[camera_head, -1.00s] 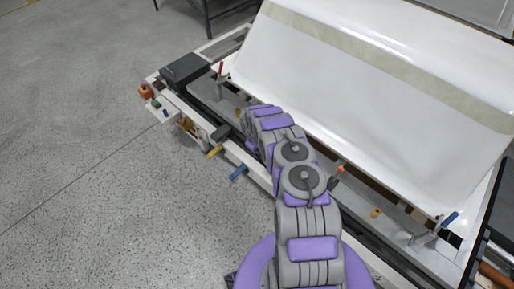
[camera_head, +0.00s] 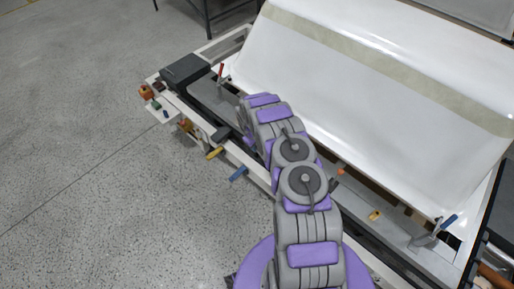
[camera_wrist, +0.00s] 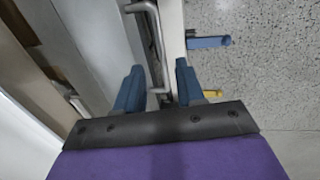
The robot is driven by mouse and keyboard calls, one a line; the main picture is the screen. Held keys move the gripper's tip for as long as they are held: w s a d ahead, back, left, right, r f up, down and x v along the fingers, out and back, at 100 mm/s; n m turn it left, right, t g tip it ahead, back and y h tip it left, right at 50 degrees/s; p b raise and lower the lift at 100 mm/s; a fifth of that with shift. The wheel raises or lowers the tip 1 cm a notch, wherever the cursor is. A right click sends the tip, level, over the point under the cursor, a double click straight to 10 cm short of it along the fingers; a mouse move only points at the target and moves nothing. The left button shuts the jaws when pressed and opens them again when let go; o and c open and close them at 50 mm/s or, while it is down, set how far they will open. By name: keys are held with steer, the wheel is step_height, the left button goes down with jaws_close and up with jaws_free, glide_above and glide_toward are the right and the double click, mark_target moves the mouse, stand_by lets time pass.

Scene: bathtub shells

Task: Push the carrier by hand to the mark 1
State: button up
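The carrier (camera_head: 212,100) is a long, low grey and white frame that runs diagonally beside the floor, bearing a large white bathtub shell (camera_head: 350,75). My arm reaches over its near side, and the gripper is hidden behind the arm in the head view. In the wrist view my gripper (camera_wrist: 158,70) shows two blue fingers spread apart. A bent grey metal handle (camera_wrist: 158,38) on the carrier runs down between the fingers. I see a gap on both sides and cannot tell of any contact. I cannot make out mark 1 in either view.
A blue lever (camera_head: 238,173) and a yellow lever (camera_head: 214,152) stick out from the near side. A red-handled clamp (camera_head: 220,70) and a blue-handled clamp (camera_head: 448,221) stand along the frame. Speckled floor (camera_head: 80,130) at left is clear. A dark table's legs (camera_head: 207,20) stand behind.

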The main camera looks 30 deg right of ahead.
step_height(320, 180, up, 11)
steer(key=a+p, duration=0.1)
steer(key=a, duration=0.1)
steer(key=shift+s+r+p, duration=0.2)
steer(key=shift+s+p, duration=0.15)
steer(key=shift+s, duration=0.05)
steer(key=d+f+b, duration=0.1)
steer(key=f+b, duration=0.1)
steer(key=f, duration=0.3)
steer(key=w+f+b, duration=0.1)
steer(key=f+b, duration=0.1)
steer(key=f, duration=0.3)
steer(key=d+f+b, duration=0.1)
steer(key=f+b, duration=0.1)
steer(key=f, duration=0.3)
steer(key=shift+w+d+f+b, duration=0.3)
steer(key=shift+f, duration=0.1)
steer(key=shift+w+f, duration=0.15)
steer(key=shift+f, duration=0.4)
steer(key=shift+c, duration=0.5)
jaws_close()
